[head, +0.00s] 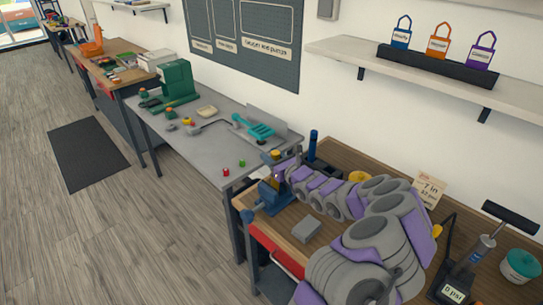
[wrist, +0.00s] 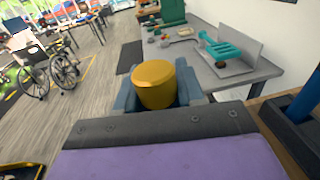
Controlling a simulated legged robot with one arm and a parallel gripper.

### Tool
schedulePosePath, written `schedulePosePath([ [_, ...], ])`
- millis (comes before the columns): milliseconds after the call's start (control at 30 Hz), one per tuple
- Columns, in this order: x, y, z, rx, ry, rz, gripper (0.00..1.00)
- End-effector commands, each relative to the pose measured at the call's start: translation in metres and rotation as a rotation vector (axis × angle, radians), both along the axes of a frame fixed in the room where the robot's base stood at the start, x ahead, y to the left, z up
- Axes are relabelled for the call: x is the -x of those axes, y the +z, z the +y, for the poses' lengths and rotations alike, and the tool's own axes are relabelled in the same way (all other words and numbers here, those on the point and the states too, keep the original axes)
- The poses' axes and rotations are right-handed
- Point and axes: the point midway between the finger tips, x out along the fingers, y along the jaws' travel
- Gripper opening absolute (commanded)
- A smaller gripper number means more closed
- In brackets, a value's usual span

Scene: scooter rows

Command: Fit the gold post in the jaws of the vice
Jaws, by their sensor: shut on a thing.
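The gold post (wrist: 154,86) is a short upright cylinder, seen from above just beyond the dark front edge of my gripper (wrist: 155,122) in the wrist view. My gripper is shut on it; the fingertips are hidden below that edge. Blue parts of the vice (wrist: 128,100) show on both sides of the post. I cannot tell whether the post is down between the jaws or above them. In the head view, the blue vice (head: 278,202) stands at the near left corner of the wooden bench, with my gripper (head: 281,173) right over it.
A grey block (head: 307,229) lies on the wooden bench (head: 330,262) near the vice. A blue upright tool (head: 313,143) stands behind my gripper. A grey table (head: 205,137) with a green machine (head: 177,82) adjoins on the left.

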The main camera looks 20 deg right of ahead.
Motion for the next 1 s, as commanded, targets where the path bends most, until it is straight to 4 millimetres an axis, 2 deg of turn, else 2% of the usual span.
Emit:
schedulePosePath([
  [433, 0.0000, -0.0031, 0.0002, 0.001, 0.001, -0.002, 0.00],
  [467, 0.0000, -0.0031, 0.0002, 0.001, 0.001, -0.002, 0.41],
  [733, -0.0003, -0.0037, 0.0002, 0.001, 0.001, 0.000, 0.67],
  [1000, 0.0002, -0.0040, -0.0003, 0.000, 0.000, 0.000, 0.68],
])
